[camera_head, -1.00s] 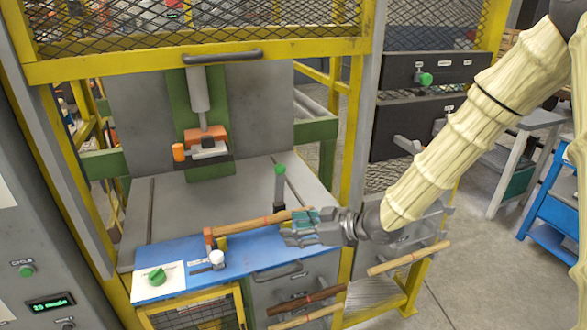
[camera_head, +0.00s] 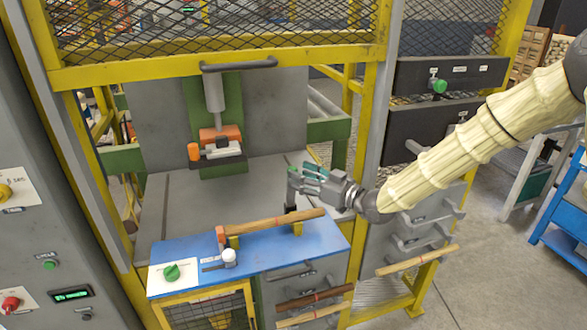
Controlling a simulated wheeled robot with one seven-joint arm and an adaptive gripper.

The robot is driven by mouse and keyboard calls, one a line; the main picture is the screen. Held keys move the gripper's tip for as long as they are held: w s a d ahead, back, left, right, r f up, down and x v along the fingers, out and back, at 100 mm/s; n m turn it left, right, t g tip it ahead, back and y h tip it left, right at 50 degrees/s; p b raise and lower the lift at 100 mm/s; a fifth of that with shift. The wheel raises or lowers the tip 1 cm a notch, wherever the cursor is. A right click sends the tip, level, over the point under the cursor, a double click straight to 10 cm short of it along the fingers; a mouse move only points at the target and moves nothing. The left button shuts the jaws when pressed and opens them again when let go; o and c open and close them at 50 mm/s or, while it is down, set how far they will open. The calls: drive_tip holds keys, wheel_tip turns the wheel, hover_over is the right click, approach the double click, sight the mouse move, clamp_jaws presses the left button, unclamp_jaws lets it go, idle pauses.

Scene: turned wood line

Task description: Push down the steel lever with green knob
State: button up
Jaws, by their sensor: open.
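The steel lever with the green knob stands on the grey machine table behind the blue bench. A short dark part of its stalk (camera_head: 291,205) seems to show below my gripper. Its green knob is largely or wholly hidden by the gripper and hard to tell from the teal finger parts. My gripper (camera_head: 300,178) is open, pointing left, at the lever's upper end. I cannot tell whether it touches the lever. I see nothing held between the fingers.
A wooden spindle (camera_head: 275,222) lies on supports on the blue bench top (camera_head: 325,240), just below my gripper. A green rotary knob (camera_head: 171,272) sits at the bench's left. Another green knob (camera_head: 438,86) is on the right panel. A yellow frame post (camera_head: 365,180) stands close by my wrist.

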drive_tip(key=shift+p+x, duration=0.45)
drive_tip(key=shift+x, duration=1.45)
drive_tip(key=shift+a, duration=0.1)
clamp_jaws()
